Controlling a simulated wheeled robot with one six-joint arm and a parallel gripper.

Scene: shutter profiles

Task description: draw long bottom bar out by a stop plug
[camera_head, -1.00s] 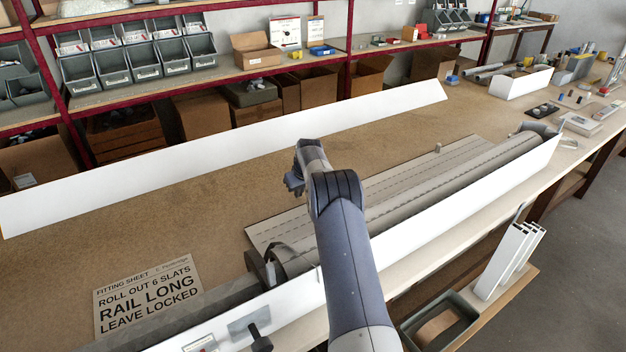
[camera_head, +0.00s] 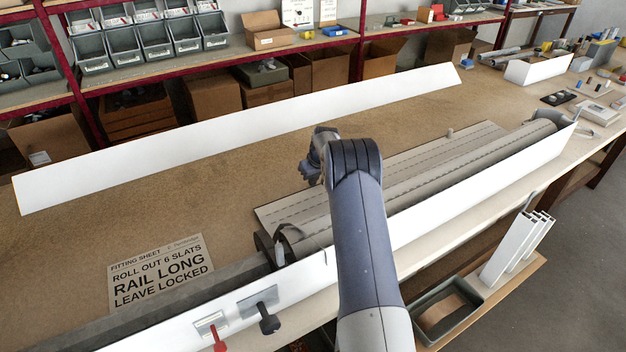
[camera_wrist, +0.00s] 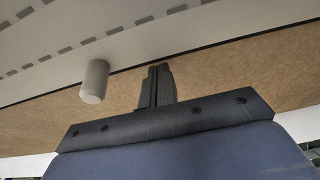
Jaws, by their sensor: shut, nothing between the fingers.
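The grey slatted curtain (camera_head: 400,166) lies partly unrolled from the roll (camera_head: 470,162), and the long bottom bar (camera_head: 290,204) is its far edge. A small stop plug (camera_head: 449,133) stands up near the right end of that edge. In the wrist view a pale cylindrical stop plug (camera_wrist: 95,82) stands out from the bar's edge. My gripper (camera_wrist: 159,70) is shut and empty, a little to the right of that plug and apart from it. In the head view my gripper (camera_head: 311,173) is above the left part of the curtain, its fingertips hard to make out.
A long white panel (camera_head: 240,132) stands along the back of the bench, and another (camera_head: 480,180) runs along the front. A fitting sheet (camera_head: 160,270) reads "ROLL OUT 6 SLATS, RAIL LONG, LEAVE LOCKED". Black (camera_head: 268,322) and red (camera_head: 219,340) handles are at front left. Bare bench (camera_head: 230,190) lies beyond the curtain.

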